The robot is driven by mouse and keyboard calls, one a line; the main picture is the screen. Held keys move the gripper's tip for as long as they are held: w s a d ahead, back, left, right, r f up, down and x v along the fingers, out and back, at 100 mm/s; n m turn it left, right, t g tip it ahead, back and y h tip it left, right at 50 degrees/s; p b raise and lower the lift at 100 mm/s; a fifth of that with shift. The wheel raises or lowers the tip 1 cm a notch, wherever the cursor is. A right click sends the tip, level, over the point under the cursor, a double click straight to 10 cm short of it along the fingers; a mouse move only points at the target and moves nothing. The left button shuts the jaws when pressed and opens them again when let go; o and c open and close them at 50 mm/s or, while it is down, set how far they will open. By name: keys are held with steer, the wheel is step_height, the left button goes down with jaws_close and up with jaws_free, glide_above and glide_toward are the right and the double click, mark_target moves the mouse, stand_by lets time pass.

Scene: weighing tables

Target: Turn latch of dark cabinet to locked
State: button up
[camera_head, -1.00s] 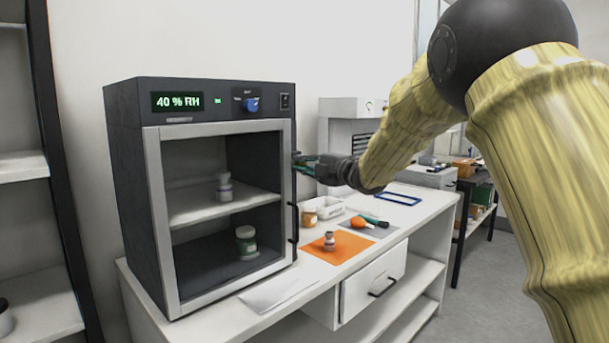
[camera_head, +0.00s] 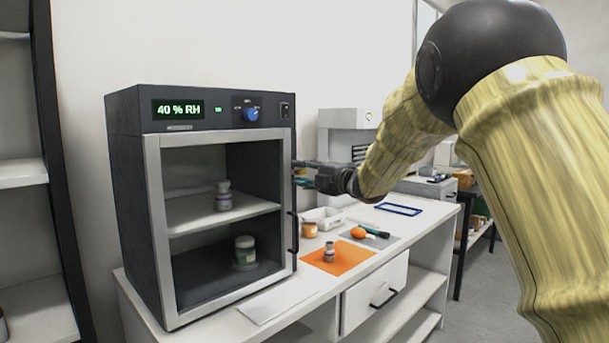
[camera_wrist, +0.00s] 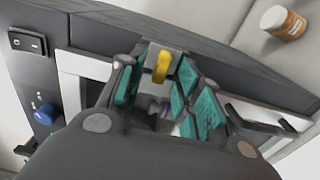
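The dark cabinet (camera_head: 125,190) stands on the white bench, its glass door (camera_head: 152,230) shut in a light frame. In the wrist view, a yellow latch (camera_wrist: 162,66) sits on a small grey plate at the cabinet's edge. My gripper (camera_wrist: 158,72) has its teal-padded fingers on either side of the latch, with gaps showing; contact is unclear. In the head view, my gripper (camera_head: 303,173) is at the door's right edge, above the black door handle (camera_head: 294,232). The latch itself is not visible there.
A blue dial (camera_head: 251,114) and a power switch (camera_head: 285,110) are on the cabinet's top panel. Bottles stand inside on its shelf and floor.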

steer(key=shift+d, duration=0.1)
steer(key=v, duration=1.2)
